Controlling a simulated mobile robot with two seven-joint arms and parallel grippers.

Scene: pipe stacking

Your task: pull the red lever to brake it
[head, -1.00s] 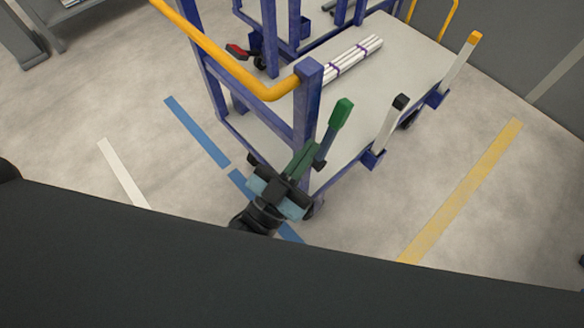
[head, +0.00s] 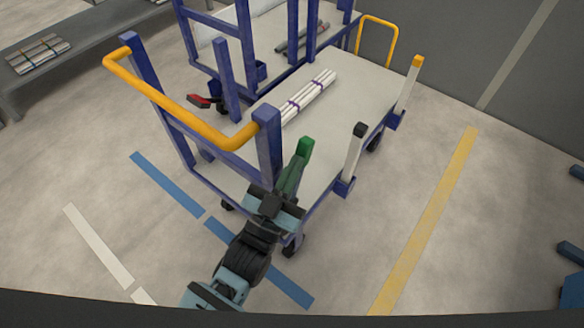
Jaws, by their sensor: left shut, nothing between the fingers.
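The red lever (head: 199,101) is a small red and black pedal low by a caster, between the near cart and the blue frame behind it. My left gripper (head: 290,176) is shut and empty. My right gripper is not in view.
The cart has a yellow push handle (head: 180,104), a blue corner post (head: 267,140), and posts with black (head: 356,150) and yellow (head: 408,85) caps. White pipes (head: 308,93) lie on its deck. A grey bench (head: 80,45) stands at upper left. Floor left of the cart is clear.

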